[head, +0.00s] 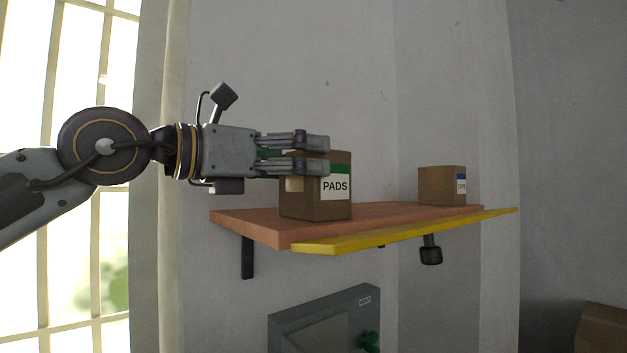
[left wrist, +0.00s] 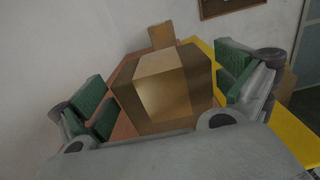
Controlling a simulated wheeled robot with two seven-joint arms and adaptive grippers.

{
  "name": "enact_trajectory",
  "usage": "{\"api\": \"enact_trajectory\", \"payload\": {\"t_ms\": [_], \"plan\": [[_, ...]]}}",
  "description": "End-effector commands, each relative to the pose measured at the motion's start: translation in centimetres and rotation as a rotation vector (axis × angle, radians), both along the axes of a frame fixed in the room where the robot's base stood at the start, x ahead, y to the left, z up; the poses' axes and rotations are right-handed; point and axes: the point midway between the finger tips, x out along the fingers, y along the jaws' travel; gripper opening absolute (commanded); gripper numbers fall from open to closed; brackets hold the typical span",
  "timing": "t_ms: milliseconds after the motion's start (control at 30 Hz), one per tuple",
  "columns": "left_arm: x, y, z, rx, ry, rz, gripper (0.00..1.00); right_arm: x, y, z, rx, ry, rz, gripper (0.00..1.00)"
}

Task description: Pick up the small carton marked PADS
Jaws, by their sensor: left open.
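The small brown carton marked PADS (head: 335,196) stands upright on the left part of a wooden wall shelf. Its white label with a green band faces the head camera. My left gripper (head: 318,155) comes in level from the left, and its fingers overlap the upper part of the carton in the head view. In the left wrist view the carton (left wrist: 165,85) sits between the open fingers, with green pads on either side and a gap visible on each side. I cannot tell whether a finger touches it. My right gripper is not in view.
The shelf (head: 385,215) has a yellow front edge (head: 400,233) and black brackets. A second brown carton with a blue-banded label (head: 437,186) stands at its right end. A grey machine (head: 325,325) is below. A window is at left, with wall close behind.

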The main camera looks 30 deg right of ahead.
Motion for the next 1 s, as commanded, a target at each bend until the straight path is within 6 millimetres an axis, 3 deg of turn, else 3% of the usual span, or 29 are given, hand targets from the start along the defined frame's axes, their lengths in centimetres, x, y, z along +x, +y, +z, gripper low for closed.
{"api": "enact_trajectory", "payload": {"t_ms": [367,900,1000], "plan": [[0.2,-2.9,0.2,0.001,0.0,-0.001,1.0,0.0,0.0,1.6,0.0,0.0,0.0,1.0],[0.2,-3.1,0.1,0.0,0.0,-0.001,1.0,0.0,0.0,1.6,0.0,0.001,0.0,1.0],[0.2,-3.1,0.1,0.0,0.0,-0.001,0.87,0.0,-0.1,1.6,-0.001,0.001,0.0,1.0]]}}
